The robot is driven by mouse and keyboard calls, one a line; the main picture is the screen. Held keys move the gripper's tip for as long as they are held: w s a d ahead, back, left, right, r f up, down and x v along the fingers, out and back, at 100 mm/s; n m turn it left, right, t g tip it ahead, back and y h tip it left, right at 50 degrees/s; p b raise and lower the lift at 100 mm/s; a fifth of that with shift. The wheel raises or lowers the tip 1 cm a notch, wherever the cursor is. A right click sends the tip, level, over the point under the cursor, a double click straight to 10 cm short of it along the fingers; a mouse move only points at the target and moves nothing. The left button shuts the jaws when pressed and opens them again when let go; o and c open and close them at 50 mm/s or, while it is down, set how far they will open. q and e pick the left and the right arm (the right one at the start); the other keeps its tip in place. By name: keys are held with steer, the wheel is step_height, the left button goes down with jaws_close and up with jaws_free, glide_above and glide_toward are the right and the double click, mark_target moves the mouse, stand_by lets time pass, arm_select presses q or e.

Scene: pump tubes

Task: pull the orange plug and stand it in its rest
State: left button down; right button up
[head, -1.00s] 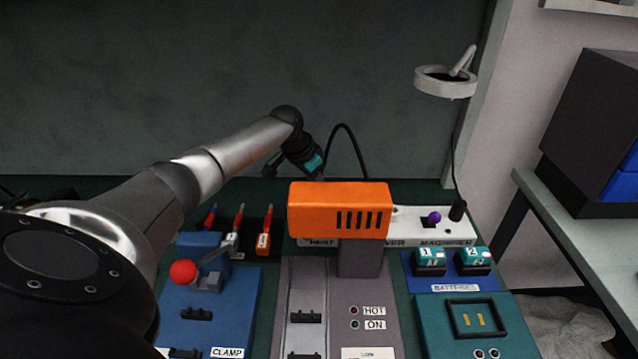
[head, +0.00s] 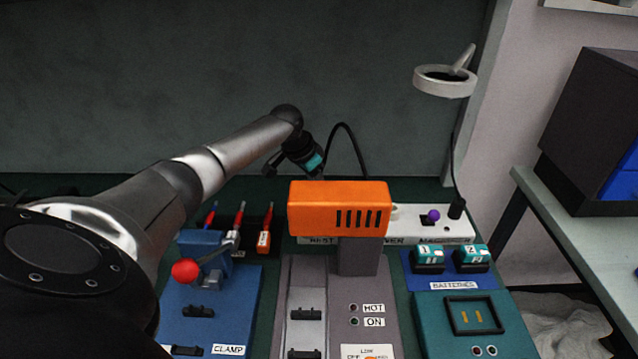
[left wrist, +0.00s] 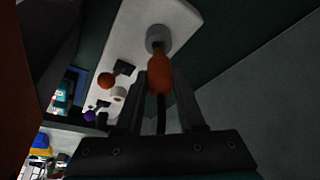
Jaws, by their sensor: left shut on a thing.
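My left gripper (left wrist: 169,95) is shut on the orange plug (left wrist: 159,76) in the left wrist view, with a black cord running back between the fingers. The plug's front end meets a round grey cup (left wrist: 157,38), seemingly the rest, near one end of the white strip (left wrist: 133,28). I cannot tell how deep the plug sits in it. A white round socket (left wrist: 118,95) farther along the strip looks empty. In the head view, my left wrist reaches behind the orange heater housing (head: 340,207), which hides the fingers and plug. My right gripper is not in view.
In front stand a blue clamp with a red ball lever (head: 185,271), small tools (head: 265,228) and teal batteries (head: 429,260). A ring magnifier (head: 444,82) hangs at right.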

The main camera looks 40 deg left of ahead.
arm_select(q)
steer(key=shift+p, duration=0.65)
stand_by(0.8)
steer(key=shift+f+b, duration=1.1)
steer(key=shift+f, duration=0.75)
steer(key=shift+c, duration=2.2)
jaws_free()
steer(key=shift+s+r, duration=0.15)
steer(key=shift+r, duration=0.35)
steer(key=p+v, duration=0.3)
steer(key=v, duration=1.1)
steer(key=shift+s+r, duration=0.1)
steer(key=shift+r, duration=0.05)
